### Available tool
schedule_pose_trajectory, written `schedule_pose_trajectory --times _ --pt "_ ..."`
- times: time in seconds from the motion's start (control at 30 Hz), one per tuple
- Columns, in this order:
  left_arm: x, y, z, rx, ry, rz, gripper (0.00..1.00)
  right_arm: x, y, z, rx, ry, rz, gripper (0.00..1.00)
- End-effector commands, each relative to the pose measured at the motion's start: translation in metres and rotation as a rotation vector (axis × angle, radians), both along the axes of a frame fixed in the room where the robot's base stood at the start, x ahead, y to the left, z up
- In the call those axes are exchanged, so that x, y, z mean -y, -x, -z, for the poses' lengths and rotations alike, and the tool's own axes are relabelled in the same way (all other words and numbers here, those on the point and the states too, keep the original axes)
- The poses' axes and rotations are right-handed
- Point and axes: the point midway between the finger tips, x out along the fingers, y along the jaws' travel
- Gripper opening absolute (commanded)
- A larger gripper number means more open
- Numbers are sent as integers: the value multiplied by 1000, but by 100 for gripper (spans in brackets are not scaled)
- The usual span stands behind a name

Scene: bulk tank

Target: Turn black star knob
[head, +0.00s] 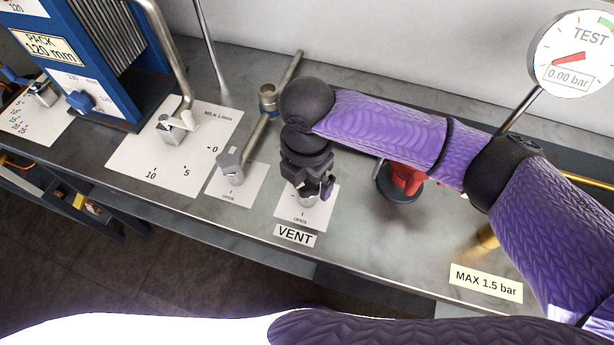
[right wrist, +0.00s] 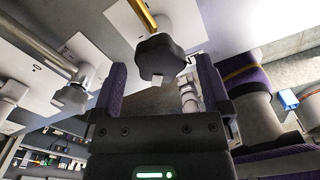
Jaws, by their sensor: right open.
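The black star knob (right wrist: 160,58) shows in the right wrist view, with a small pale mark at its lower edge. It lies between the two spread purple fingers of my right gripper (right wrist: 163,80), with visible gaps on both sides. In the head view my right gripper (head: 318,186) points down over the VENT plate (head: 294,211) and hides most of what stands there. A grey metal part shows just below the fingers; I cannot tell the knob from the gripper there. My left gripper is in neither view.
A grey valve handle (head: 230,163) on an OPEN plate stands left of the gripper. Further left are a MILK lever (head: 172,128) and a blue pack unit (head: 110,60). A red part (head: 405,178) sits behind my right forearm. A TEST gauge (head: 575,58) reads 0.00 bar.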

Motion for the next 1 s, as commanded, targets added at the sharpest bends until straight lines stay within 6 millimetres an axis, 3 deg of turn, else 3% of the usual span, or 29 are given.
schedule_pose_trajectory --times 0.3,0.77,1.0 --pt "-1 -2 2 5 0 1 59 0 0 7 1 1 0 98" --pt "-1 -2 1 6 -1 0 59 0 0 6 1 1 0 4" --pt "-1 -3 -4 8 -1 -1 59 0 0 5 0 1 25 4"
